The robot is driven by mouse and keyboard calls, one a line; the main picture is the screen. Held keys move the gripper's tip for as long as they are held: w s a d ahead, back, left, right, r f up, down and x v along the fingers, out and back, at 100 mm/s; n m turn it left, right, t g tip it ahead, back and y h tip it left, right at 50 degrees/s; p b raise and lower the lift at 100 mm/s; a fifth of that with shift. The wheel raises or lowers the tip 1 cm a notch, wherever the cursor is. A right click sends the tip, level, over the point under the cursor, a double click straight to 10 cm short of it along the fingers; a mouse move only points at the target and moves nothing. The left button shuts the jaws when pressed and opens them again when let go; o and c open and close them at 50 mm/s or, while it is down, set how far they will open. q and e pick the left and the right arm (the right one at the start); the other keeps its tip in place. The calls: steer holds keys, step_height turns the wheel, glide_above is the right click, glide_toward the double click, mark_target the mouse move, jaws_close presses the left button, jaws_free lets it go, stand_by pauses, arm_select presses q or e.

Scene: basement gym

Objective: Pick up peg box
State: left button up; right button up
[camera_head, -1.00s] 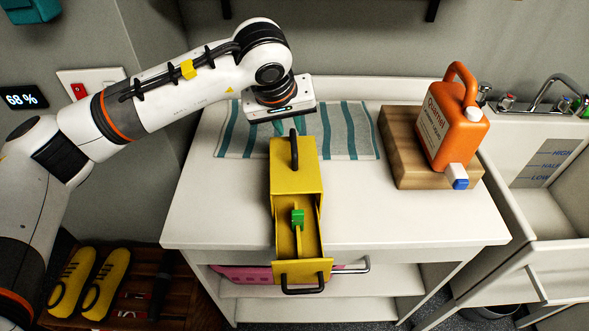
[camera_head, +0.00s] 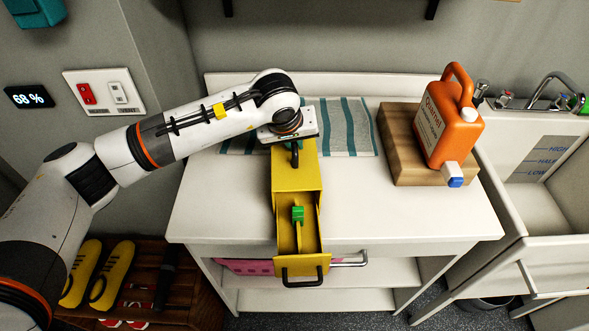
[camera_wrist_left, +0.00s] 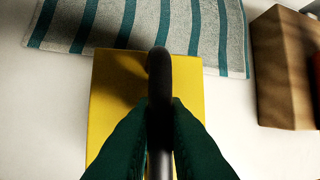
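The peg box (camera_head: 297,178) is a yellow box with a black handle on top, standing on the white cabinet top. Its drawer is pulled out at the front and a green piece (camera_head: 298,214) shows in it. My left gripper (camera_head: 295,145) is over the box's far end, at the handle. In the left wrist view, the dark green fingers of my left gripper (camera_wrist_left: 161,120) are pressed against both sides of the handle (camera_wrist_left: 160,68), above the yellow lid (camera_wrist_left: 107,95). The far part of the handle is partly hidden by the gripper in the head view. My right gripper is not in view.
A striped cloth (camera_head: 350,130) lies behind the box. An orange canister (camera_head: 447,125) stands on a wooden block (camera_head: 399,145) to the right, near a sink. The white top (camera_head: 405,215) is clear on both sides of the box. Yellow shoes (camera_head: 108,272) sit low at the left.

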arm_select(q)
jaws_close()
steer(key=shift+r, duration=0.1)
steer(key=shift+w+r, duration=0.1)
steer(key=shift+r, duration=0.25)
step_height(320, 180, up, 9)
steer(key=b, duration=0.2)
steer(key=shift+r+b, duration=0.1)
steer(key=shift+b, duration=0.2)
steer(key=shift+f, duration=0.2)
steer(key=shift+f+b, duration=4.45)
steer(key=shift+f, duration=0.4)
